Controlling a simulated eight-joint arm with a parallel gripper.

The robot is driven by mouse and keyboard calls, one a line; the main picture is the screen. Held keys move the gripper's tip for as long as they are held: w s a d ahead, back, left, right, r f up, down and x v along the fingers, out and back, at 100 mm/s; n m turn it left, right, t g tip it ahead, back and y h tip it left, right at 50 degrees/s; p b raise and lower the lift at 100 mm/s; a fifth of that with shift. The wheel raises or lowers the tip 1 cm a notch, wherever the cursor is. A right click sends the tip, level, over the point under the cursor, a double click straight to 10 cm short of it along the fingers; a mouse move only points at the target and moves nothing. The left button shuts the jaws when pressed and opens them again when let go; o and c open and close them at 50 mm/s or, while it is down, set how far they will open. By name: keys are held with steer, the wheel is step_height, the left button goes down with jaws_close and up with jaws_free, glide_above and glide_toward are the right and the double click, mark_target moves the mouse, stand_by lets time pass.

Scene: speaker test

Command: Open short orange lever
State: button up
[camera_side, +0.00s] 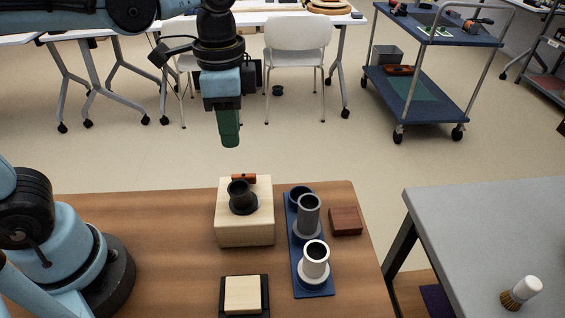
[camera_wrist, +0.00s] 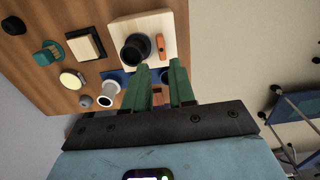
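The short orange lever (camera_side: 243,178) sits at the far edge of a light wooden box (camera_side: 245,228), just behind a black cylinder (camera_side: 241,197). In the wrist view the lever (camera_wrist: 161,43) is a small orange bar with a darker spot, beside the black cylinder (camera_wrist: 137,48) on the pale box top. My gripper (camera_side: 230,141) hangs in the air well above the box, with green fingers pointing down. In the wrist view its two fingers (camera_wrist: 159,68) are apart with nothing between them. It does not touch the lever.
A blue base (camera_side: 317,288) with grey and white tubes stands right of the box, with a reddish-brown block (camera_side: 345,221) beyond. A pale square block on a dark base (camera_side: 243,294) lies in front. A grey table (camera_side: 490,225) stands at the right. The air around my gripper is clear.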

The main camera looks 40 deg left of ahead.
steer(key=shift+r, duration=1.2)
steer(key=shift+f, duration=0.1)
steer(key=a+f+n+t, duration=0.6)
steer(key=a+n+t, duration=0.1)
steer(key=n, duration=0.1)
steer(key=shift+s+a+f+n, duration=0.2)
steer(key=shift+a+n, duration=0.2)
